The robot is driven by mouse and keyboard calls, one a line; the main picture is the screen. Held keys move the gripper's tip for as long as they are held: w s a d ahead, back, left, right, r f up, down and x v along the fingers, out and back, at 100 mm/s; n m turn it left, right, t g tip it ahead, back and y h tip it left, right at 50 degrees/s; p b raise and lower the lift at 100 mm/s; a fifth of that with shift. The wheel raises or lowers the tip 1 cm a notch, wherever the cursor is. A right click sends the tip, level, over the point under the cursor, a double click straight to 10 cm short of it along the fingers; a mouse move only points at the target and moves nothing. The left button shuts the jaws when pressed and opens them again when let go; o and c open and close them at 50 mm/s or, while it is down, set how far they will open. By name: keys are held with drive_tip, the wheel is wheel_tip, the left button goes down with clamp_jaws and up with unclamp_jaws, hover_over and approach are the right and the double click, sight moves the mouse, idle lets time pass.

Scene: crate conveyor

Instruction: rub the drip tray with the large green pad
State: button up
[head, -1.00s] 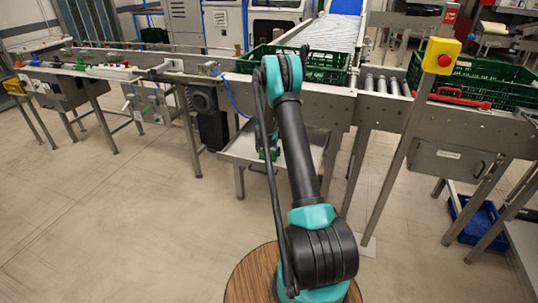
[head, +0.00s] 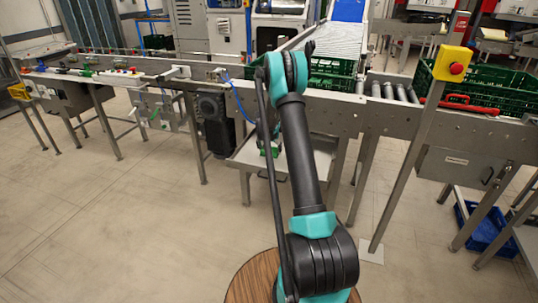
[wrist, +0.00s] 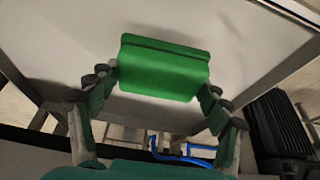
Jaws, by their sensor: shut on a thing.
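The large green pad (wrist: 163,68) is held between the fingers of my gripper (wrist: 157,88) in the wrist view. The drip tray (wrist: 245,45) is the pale grey surface behind and around the pad. I cannot tell whether the pad touches it. In the head view the drip tray (head: 325,160) hangs below the conveyor, partly hidden by my arm. A bit of green (head: 270,152) shows over the tray beside my arm; pad and gripper are mostly hidden there.
The conveyor frame (head: 345,112) runs above the tray. A green crate (head: 335,84) sits on it, and another green crate (head: 490,92) is at right. A dark motor (head: 213,128) hangs left of the tray. A post with a red button (head: 456,68) stands right. The left floor is clear.

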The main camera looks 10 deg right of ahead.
drive_tip(key=shift+r, duration=1.2)
